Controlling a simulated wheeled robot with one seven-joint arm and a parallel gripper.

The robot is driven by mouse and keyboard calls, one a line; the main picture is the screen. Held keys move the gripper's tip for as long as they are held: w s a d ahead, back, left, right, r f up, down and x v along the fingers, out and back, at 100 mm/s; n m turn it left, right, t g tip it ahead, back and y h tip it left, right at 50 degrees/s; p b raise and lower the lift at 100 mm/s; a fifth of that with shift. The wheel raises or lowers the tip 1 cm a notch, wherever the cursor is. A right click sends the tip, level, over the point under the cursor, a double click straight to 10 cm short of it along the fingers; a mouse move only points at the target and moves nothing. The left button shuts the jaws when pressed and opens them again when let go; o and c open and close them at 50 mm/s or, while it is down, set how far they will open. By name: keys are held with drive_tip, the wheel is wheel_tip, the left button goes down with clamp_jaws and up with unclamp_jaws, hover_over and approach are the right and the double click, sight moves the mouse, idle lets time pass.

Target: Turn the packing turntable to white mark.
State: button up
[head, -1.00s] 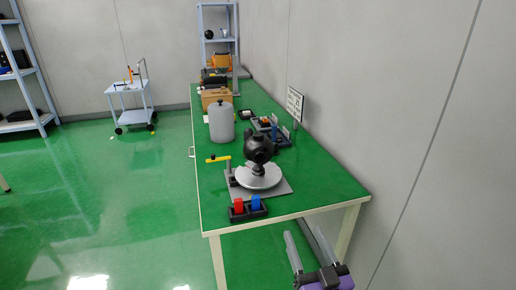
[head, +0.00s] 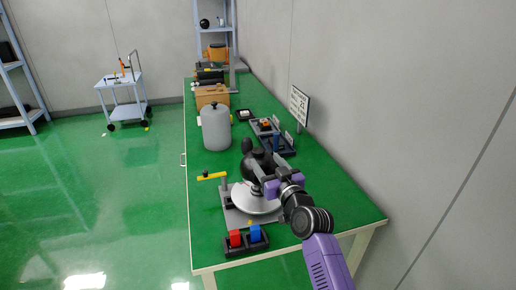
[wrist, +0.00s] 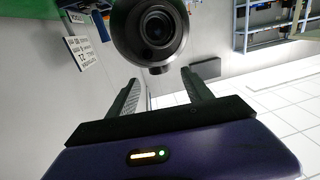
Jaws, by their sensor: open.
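The packing turntable is a pale round disc (head: 244,199) on a grey plate near the front end of the green table. A black gimbal camera (head: 249,168) stands on the disc. My gripper (head: 268,178) is at the right side of this camera, above the disc. In the wrist view my gripper (wrist: 160,84) has its two fingers apart, with the round black camera (wrist: 150,32) beyond and between them. Contact cannot be told. A yellow bar (head: 212,176) on a post stands at the disc's left. I cannot make out a white mark on the disc.
A grey cylinder (head: 216,128) and dark trays (head: 275,140) stand behind.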

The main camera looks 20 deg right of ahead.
sight(261, 154)
drive_tip(key=shift+w+a, duration=0.2)
drive_tip(key=shift+w, duration=1.7)
drive_tip(key=shift+w+a, duration=0.2)
drive_tip(key=shift+w, duration=1.65)
drive_tip(key=shift+c, duration=0.2)
clamp_jaws()
